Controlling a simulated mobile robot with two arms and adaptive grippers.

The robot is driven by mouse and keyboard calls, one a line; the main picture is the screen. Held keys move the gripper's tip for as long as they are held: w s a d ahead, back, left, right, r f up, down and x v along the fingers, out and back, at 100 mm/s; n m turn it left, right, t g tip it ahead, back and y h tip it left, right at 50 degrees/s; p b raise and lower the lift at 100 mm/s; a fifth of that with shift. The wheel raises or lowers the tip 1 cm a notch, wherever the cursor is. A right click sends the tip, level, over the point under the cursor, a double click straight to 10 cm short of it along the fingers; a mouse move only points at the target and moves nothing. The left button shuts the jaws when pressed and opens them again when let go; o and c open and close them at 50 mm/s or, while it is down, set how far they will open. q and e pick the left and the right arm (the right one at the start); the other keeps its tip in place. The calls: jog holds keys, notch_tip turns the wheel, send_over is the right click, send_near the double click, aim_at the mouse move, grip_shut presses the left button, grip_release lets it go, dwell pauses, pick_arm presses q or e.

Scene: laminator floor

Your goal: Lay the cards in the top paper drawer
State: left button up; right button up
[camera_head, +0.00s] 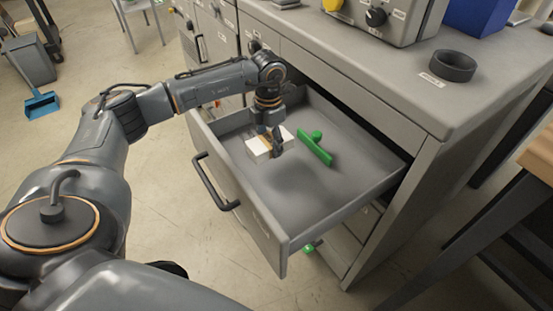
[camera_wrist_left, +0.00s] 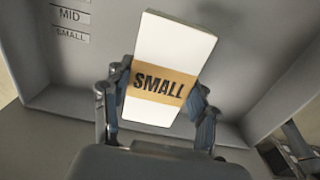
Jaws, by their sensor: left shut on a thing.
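A white pack of cards (camera_head: 257,147) with a tan band is in my left gripper (camera_head: 271,146), inside the outline of the open drawer (camera_head: 320,190). In the left wrist view the band on the pack (camera_wrist_left: 165,45) reads "SMALL", and the left gripper's fingers (camera_wrist_left: 158,108) close on its two sides. The pack lies tilted in that picture. I cannot tell whether its underside touches the drawer floor. The drawer is pulled out, with a dark handle (camera_head: 212,185) on its front. My right gripper is not in view.
A green T-shaped piece (camera_head: 316,148) lies in the drawer to the right of the pack. Labels "MID" (camera_wrist_left: 70,15) and "SMALL" (camera_wrist_left: 71,36) show on a grey surface. A dark ring (camera_head: 452,66) sits on the cabinet top. The drawer's front right floor is clear.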

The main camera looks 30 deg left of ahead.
aim_at(276, 170)
pick_arm(q)
jog(key=shift+s+d+f, duration=0.1)
jog(key=shift+d+f, duration=0.4)
jog(key=shift+f, duration=0.15)
jog(key=f, duration=0.1)
jog(key=d+f+p, duration=0.1)
jog(key=f, duration=0.2)
jog(key=shift+s+d+f, duration=0.1)
jog(key=shift+s+d, duration=0.15)
jog(key=shift+d, duration=0.1)
jog(key=shift+a+f, duration=0.1)
jog(key=shift+f, duration=0.35)
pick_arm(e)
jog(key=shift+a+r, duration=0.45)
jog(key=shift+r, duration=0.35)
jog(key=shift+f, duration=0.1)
pick_arm(q)
jog(key=o, duration=0.9)
jog(key=shift+f, duration=0.2)
jog(key=o, duration=0.4)
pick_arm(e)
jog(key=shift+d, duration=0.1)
pick_arm(q)
jog(key=shift+r, duration=0.1)
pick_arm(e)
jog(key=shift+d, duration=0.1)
